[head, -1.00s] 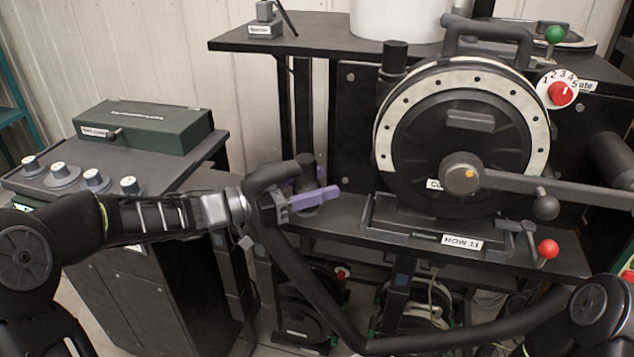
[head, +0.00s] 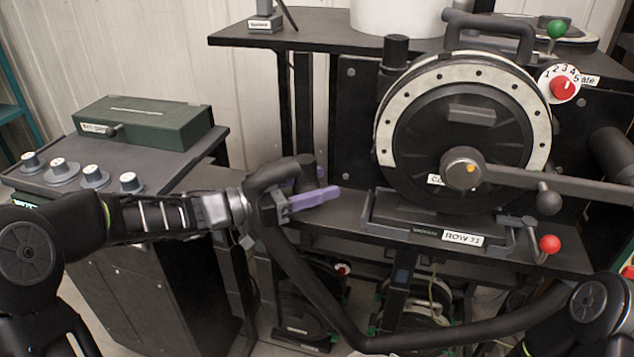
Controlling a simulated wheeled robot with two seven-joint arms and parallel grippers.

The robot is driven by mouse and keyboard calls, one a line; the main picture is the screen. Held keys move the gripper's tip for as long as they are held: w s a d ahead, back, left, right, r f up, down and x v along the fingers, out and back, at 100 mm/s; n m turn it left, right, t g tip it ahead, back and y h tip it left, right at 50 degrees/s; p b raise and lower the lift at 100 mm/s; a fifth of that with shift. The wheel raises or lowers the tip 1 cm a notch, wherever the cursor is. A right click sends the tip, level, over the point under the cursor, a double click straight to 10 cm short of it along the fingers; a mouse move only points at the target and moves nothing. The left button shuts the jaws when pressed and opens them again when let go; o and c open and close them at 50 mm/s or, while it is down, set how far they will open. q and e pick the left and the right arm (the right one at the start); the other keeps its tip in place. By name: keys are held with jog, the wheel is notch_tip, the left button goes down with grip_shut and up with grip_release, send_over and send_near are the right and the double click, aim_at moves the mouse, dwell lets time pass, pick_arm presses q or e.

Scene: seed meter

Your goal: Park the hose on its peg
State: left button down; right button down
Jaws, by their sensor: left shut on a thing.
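The black hose (head: 318,300) runs from a curved end at my left gripper down to the lower middle and off to the right, passing behind my right arm. My left gripper (head: 308,199), with purple fingers, is shut on the hose near its curved end (head: 272,176). A short dark upright post (head: 307,172), perhaps the peg, stands on the shelf just behind the fingers. The hose end overlaps it in the picture, and I cannot tell whether they touch. My right arm shows at the lower right, but its gripper is out of view.
The round seed meter (head: 465,135) with its long crank stands right of the post. A red-knobbed lever (head: 549,244) is by the ROW label (head: 463,238). A side bench (head: 150,160) at left holds a green box (head: 145,122) and several knobs.

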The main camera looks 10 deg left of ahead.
pick_arm(q)
jog(key=shift+c, duration=2.4)
grip_release()
jog(key=shift+a, duration=0.1)
jog(key=v, duration=0.7)
jog(key=shift+s+a+p, duration=0.2)
jog(key=shift+s+p, duration=0.1)
jog(key=shift+f, duration=0.1)
